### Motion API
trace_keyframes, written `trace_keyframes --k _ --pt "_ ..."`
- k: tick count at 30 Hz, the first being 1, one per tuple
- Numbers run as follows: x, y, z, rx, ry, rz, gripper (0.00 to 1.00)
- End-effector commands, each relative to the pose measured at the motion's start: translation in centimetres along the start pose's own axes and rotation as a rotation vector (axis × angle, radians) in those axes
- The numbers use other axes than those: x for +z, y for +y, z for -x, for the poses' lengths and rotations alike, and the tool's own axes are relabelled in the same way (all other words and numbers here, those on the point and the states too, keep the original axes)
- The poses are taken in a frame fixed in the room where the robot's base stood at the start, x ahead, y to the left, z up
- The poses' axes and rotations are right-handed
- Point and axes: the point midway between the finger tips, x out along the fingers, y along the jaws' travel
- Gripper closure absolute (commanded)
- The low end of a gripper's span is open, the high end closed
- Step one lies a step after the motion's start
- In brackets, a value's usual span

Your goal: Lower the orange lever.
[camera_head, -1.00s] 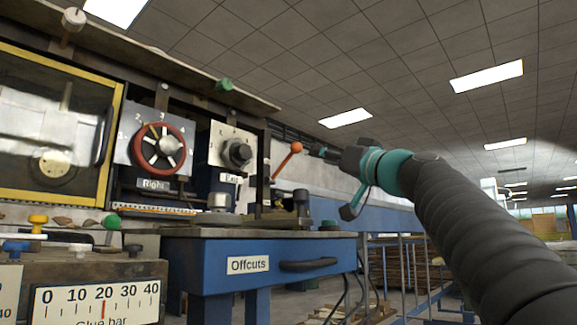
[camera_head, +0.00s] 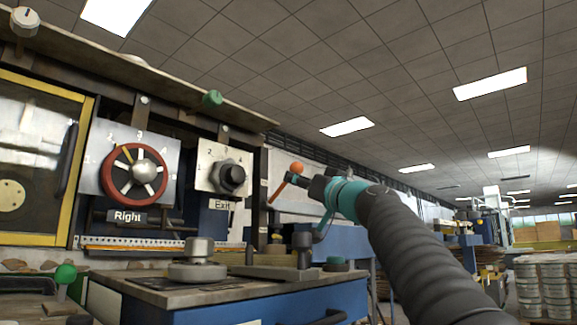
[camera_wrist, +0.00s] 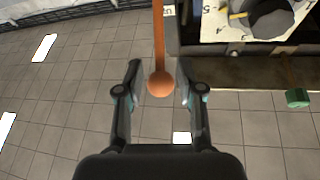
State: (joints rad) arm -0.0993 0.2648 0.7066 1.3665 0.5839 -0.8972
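The orange lever has a round knob (camera_head: 297,168) on an orange rod that slants up to the right, beside the machine's right end. My gripper (camera_head: 308,185) is at the knob, on its right side in the head view. In the wrist view the orange knob (camera_wrist: 160,84) lies between the two fingers of my gripper (camera_wrist: 158,72), with a gap on each side. The fingers are open and do not appear to touch the knob. The rod runs from the knob to the top edge of the wrist view.
The machine carries a red handwheel (camera_head: 134,174) over a "Right" label and a black "Exit" knob (camera_head: 232,177), left of the lever. A metal weight (camera_head: 198,261) stands on the blue bench below. Open floor lies to the right.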

Motion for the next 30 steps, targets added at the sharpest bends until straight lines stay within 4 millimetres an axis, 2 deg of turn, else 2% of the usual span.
trace_keyframes --k 1,3,9,21,25,26,30 --pt "-0.5 -0.1 -1.2 -0.002 -0.001 -0.001 0.63" --pt "-0.4 -0.1 -2.2 0.0 -0.001 0.0 0.63" --pt "-0.2 0.0 -4.0 0.0 -0.001 0.0 0.63" --pt "0.0 0.1 -4.4 0.001 0.0 0.001 0.63" --pt "0.0 0.1 -4.4 0.001 0.0 0.001 0.95" --pt "0.0 0.1 -4.4 0.001 0.0 0.001 1.0" --pt "-0.1 0.1 -4.4 0.002 0.001 0.001 1.0"
